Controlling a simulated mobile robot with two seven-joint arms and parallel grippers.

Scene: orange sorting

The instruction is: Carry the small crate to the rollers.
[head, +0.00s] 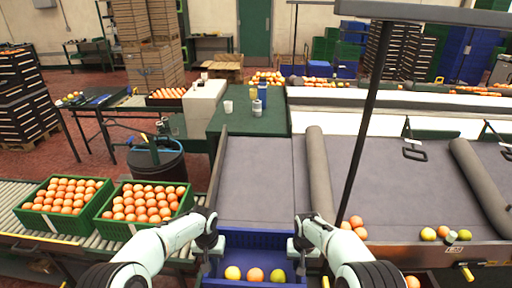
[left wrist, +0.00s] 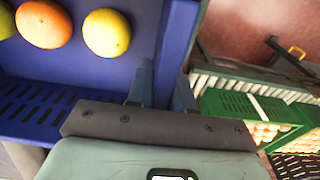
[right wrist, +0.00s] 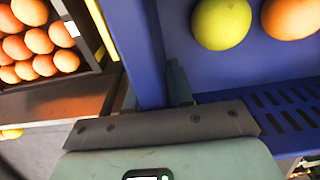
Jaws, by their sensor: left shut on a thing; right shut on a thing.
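The small crate is blue (head: 255,240) and holds a few yellow and orange fruits in a row. It sits at the bottom middle of the head view, at the low end of a grey chute. My left gripper (head: 209,246) is shut on its left wall, which also shows in the left wrist view (left wrist: 178,40). My right gripper (head: 299,246) is shut on its right wall, seen in the right wrist view (right wrist: 140,45). The rollers (head: 95,228) run along the left side and bear two green crates.
A green crate full of oranges (head: 62,205) and another (head: 147,207) stand on the rollers. A dark bin (head: 157,165) is behind them. A dark post (head: 366,110) rises right of the chute. Loose fruits (head: 440,233) lie on the right-hand chute.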

